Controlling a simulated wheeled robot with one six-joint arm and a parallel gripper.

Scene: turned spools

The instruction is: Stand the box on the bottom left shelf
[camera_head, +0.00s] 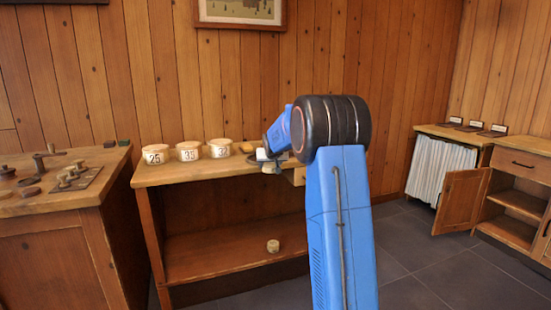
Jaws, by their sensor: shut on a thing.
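My gripper (268,164) is at the end of my blue arm, over the front right part of the wooden bench top. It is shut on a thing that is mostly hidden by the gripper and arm. A pale wooden, box-like face (295,177) shows just right of the fingers, at the bench's front edge. It seems to be the box, but I cannot see its full shape. The bench has an open lower shelf (205,257). A small pale spool (273,246) stands on it towards the right; its left part is bare.
A workbench with tools (62,215) is at left. A cabinet with an open door (461,201) is at right. Grey floor (430,270) is clear between.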

